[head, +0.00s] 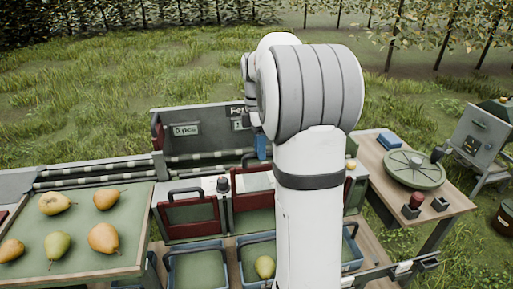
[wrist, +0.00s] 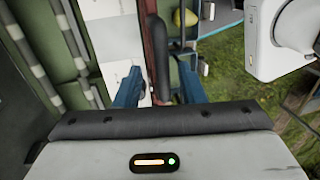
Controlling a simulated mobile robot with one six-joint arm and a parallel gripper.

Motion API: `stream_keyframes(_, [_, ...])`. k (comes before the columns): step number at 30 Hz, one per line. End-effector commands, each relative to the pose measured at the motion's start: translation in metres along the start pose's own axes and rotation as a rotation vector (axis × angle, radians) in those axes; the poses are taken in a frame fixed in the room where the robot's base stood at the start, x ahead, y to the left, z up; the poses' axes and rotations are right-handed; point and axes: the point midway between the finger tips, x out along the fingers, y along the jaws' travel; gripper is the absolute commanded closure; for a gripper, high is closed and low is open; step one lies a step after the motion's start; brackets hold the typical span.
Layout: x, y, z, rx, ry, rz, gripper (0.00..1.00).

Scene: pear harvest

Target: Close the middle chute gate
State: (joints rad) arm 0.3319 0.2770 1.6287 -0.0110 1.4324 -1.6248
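In the head view, the middle chute gate (head: 238,187) is a red-framed panel, partly hidden by my arm. It sits higher than the red left gate (head: 190,229), which has a dark handle. My gripper (wrist: 160,88) shows two blue fingers in the wrist view, apart, one on each side of a dark upright handle (wrist: 156,45). Gaps remain between the fingers and the handle. The handle stands beside a red gate edge. In the head view, a blue finger (head: 262,147) shows just above the middle gate. The right gate is mostly hidden behind my arm.
A tray (head: 140,262) with several pears is at the left. Bins stand below the gates; one holds a pear (head: 265,267). A wooden side table (head: 445,203) at the right carries a round green lid (head: 413,168) and a red button (head: 415,201).

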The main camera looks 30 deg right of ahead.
Motion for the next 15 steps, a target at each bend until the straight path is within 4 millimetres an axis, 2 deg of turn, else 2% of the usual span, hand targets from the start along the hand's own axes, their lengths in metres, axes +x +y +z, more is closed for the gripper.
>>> stream_keyframes(7, [0.0011, 0.0, 0.0, 0.0, 0.0, 0.001, 0.64])
stream_keyframes(15, [0.001, 0.0, 0.0, 0.0, 0.0, 0.001, 0.85])
